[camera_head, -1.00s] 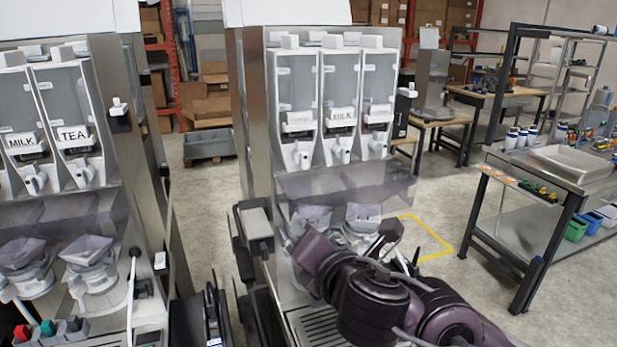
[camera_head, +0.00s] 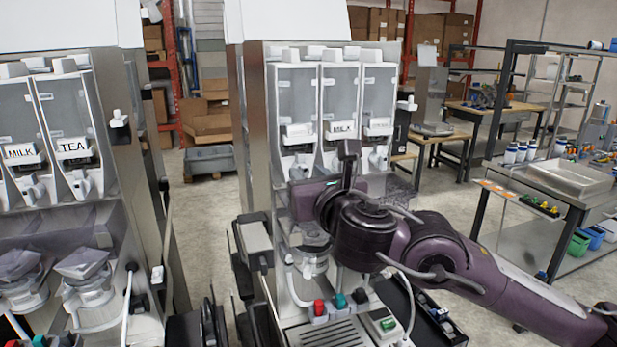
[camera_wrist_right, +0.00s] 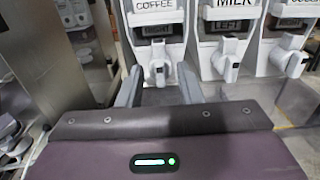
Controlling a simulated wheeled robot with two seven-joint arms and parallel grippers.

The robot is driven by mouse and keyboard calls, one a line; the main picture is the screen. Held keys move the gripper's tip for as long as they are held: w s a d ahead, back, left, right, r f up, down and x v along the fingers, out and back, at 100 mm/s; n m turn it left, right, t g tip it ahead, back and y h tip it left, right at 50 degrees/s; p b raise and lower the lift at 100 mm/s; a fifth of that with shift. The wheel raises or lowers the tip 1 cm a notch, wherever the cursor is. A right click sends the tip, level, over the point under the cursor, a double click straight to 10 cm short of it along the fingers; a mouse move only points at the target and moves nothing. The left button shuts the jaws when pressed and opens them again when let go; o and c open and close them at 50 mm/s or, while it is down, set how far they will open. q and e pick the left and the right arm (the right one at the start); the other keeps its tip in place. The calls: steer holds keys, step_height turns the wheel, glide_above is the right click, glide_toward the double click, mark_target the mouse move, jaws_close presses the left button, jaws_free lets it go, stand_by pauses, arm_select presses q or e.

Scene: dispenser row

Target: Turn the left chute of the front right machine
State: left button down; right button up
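The front right machine (camera_head: 258,120) stands in the middle of the head view with three canisters side by side. In the right wrist view its white chutes hang below the labels: the leftmost chute (camera_wrist_right: 157,71) under COFFEE, the middle chute (camera_wrist_right: 228,66) under MILK, and the right chute (camera_wrist_right: 292,62). Small plates read RIGHT at the leftmost and LEFT at the middle one. My right gripper (camera_wrist_right: 158,78) is open, its fingers framing the leftmost chute; contact cannot be told. In the head view its body (camera_head: 303,197) sits below the canisters, its fingers hidden. My left gripper is out of view.
Another machine (camera_head: 128,165) with MILK and TEA labels stands to the left. Below my right arm are coloured buttons (camera_head: 319,307) and a drip grille (camera_head: 330,333). A worktable (camera_head: 535,185) stands at the right, with open floor between.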

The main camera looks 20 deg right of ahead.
steer(key=shift+w, duration=0.25)
jaws_close()
